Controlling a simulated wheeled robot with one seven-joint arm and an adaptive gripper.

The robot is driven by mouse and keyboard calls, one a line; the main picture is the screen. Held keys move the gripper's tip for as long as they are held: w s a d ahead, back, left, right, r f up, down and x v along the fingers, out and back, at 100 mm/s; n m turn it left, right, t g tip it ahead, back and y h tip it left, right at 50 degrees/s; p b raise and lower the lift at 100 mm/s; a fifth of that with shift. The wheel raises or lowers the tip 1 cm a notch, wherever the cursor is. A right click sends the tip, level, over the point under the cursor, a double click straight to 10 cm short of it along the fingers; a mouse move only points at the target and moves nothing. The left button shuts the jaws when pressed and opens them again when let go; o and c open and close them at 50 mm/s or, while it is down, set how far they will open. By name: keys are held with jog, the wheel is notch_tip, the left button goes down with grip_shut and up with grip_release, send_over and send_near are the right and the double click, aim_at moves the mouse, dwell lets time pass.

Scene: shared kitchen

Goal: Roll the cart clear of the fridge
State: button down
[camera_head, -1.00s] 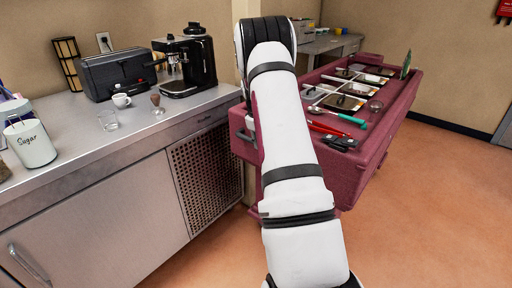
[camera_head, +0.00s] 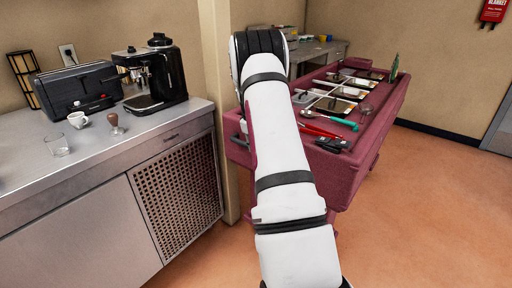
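The maroon cart (camera_head: 352,178) stands right of centre, with trays, dishes and utensils on top. Its near left corner is close to the end of the steel counter, by a beige wall edge. A metal handle-like part shows at that corner, left of my arm. The low steel unit (camera_head: 90,235) at left, with a perforated panel, may be the fridge; I cannot tell for certain. My white arm covers part of the cart's near end. My gripper is hidden behind my arm, so its hold on the cart cannot be seen.
Orange floor (camera_head: 430,200) is open to the right of the cart. The counter holds an espresso machine (camera_head: 150,80), a toaster (camera_head: 78,88), a white cup (camera_head: 77,120), a glass (camera_head: 57,145) and a tamper (camera_head: 114,123). Another counter stands behind the cart.

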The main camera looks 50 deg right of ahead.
jog(key=shift+w+a+f, duration=0.1)
jog(key=shift+a, duration=0.15)
jog(key=c, duration=1.4)
grip_release()
jog(key=shift+f, duration=0.1)
jog(key=shift+c, duration=0.2)
jog(key=shift+r, duration=0.2)
jog(key=v, duration=1.1)
jog(key=shift+r, duration=0.35)
